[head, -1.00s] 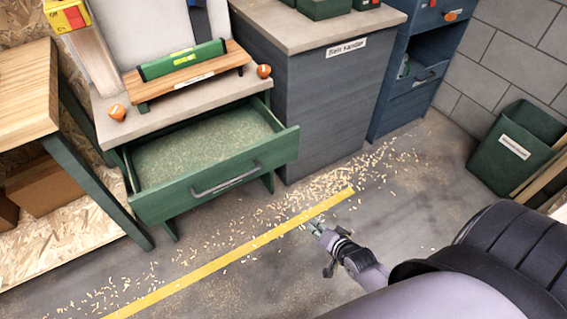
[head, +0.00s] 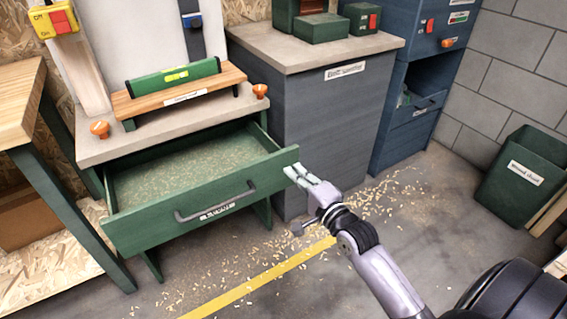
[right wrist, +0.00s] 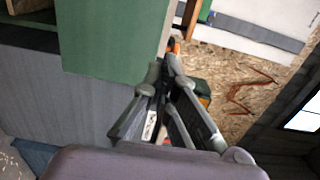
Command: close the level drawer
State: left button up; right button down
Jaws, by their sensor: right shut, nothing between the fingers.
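The level drawer (head: 205,206) is a green drawer pulled well out under a grey-topped bench, with a dark bar handle (head: 216,205) and a label on its front. A green level (head: 173,82) lies on a wooden stand on the bench above it. My right gripper (head: 293,173) is shut and empty, its tips beside the right end of the drawer front; I cannot tell whether they touch it. In the right wrist view the shut fingers (right wrist: 168,75) point at the edge of a green panel (right wrist: 112,40), likely the drawer front. My left gripper is not in view.
A grey cabinet (head: 300,130) stands right of the drawer, and a blue cabinet (head: 420,90) beyond it. A green bin (head: 520,180) stands by the wall at the right. The floor in front of the drawer has wood shavings and a yellow line (head: 265,277).

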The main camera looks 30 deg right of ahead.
aim_at(281, 158)
jog(key=w+b, duration=0.1)
jog(key=w, duration=0.5)
jog(key=shift+a, duration=0.1)
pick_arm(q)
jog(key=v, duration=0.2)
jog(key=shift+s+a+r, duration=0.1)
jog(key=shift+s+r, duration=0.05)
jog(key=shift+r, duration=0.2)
pick_arm(e)
jog(key=shift+w, duration=0.1)
jog(key=shift+w, duration=0.55)
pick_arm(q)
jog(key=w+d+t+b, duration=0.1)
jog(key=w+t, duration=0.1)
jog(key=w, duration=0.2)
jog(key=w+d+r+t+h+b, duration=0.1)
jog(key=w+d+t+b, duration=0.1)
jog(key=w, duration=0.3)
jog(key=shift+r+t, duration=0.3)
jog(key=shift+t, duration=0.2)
pick_arm(e)
jog(key=w, duration=1.7)
jog(key=shift+a, duration=0.35)
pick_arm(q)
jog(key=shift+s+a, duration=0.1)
